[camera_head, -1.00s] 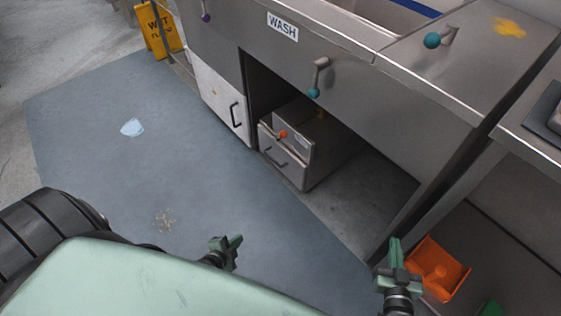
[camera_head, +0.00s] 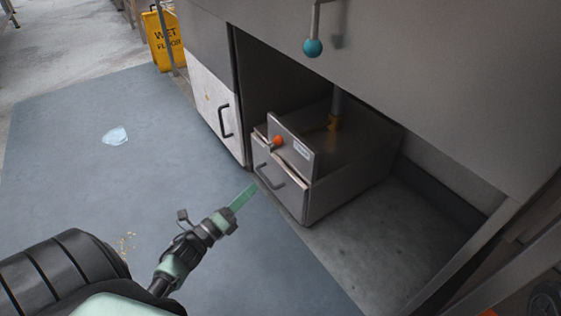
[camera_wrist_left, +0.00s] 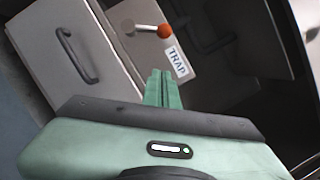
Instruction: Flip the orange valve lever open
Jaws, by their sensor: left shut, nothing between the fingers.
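The orange-knobbed lever (camera_head: 278,141) sits on the front plate of a grey metal box under the sink counter. In the left wrist view its orange ball (camera_wrist_left: 164,31) is on a short rod, beside a label reading TRAP (camera_wrist_left: 177,62). My left gripper (camera_head: 243,197) is shut and empty, in front of the box and apart from the lever. In the left wrist view its green fingertips (camera_wrist_left: 162,84) are together, below the orange ball in the picture. My right gripper is not in view.
The box (camera_head: 345,184) has a drawer handle (camera_head: 268,177) below the lever. A white cabinet door (camera_head: 213,108) stands to the left. A yellow wet-floor sign (camera_head: 163,40) stands further back. Floor in front is mostly clear.

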